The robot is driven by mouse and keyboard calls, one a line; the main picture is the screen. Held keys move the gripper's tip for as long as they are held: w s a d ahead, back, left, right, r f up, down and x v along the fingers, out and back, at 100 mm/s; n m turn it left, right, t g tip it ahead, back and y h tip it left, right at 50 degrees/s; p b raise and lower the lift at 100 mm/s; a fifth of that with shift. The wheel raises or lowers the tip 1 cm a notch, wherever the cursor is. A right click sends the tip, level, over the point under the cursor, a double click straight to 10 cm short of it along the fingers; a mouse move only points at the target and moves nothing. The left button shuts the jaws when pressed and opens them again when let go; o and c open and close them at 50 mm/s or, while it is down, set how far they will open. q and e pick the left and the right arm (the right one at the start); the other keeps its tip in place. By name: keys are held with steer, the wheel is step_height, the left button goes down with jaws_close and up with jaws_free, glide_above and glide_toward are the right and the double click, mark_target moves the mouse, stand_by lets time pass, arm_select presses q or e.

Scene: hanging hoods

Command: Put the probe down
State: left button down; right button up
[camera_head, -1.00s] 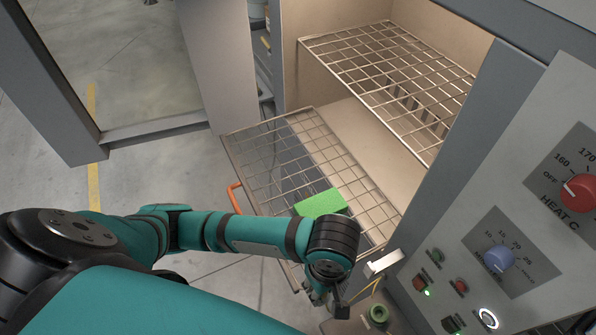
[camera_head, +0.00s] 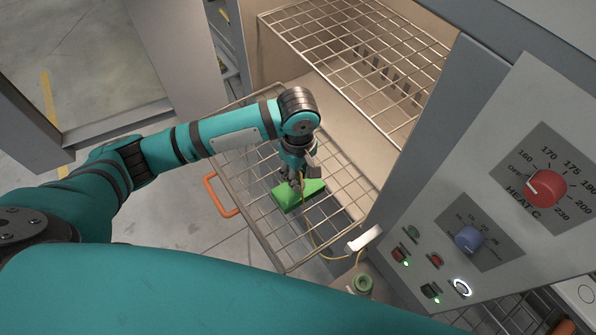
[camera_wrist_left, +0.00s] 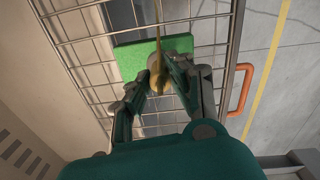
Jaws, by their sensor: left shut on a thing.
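My left gripper (camera_head: 298,184) is over the green block (camera_head: 283,196) on the pulled-out wire rack (camera_head: 262,226). In the left wrist view its fingers (camera_wrist_left: 157,75) are shut on the probe (camera_wrist_left: 155,63), a small pale piece with a yellow cable (camera_wrist_left: 158,35). The probe is right at the green block (camera_wrist_left: 133,58); whether it touches the block I cannot tell. In the head view the fingers mostly hide the probe, and its cable (camera_head: 307,232) hangs down across the rack. My right gripper is not in view.
The oven's upper wire shelf (camera_head: 350,50) is behind the rack. A white bracket (camera_head: 364,239) and a green ring-shaped piece (camera_head: 363,284) are at the lower right. The control panel (camera_head: 500,200) stands on the right. An orange handle (camera_head: 213,195) is on the rack's left edge.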

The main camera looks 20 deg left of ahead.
mark_target(298, 176)
arm_select(q)
steer(key=shift+w+a, duration=0.15)
steer(key=shift+w, duration=0.5)
steer(key=shift+w+a+f+p, duration=0.15)
steer(key=shift+f+p, duration=0.45)
steer(key=shift+f, duration=1.25)
steer(key=shift+f, duration=0.1)
steer(key=c, duration=1.2)
jaws_free()
step_height(298, 176, up, 12)
steer(key=shift+r+b, duration=0.15)
steer(key=shift+b, duration=0.5)
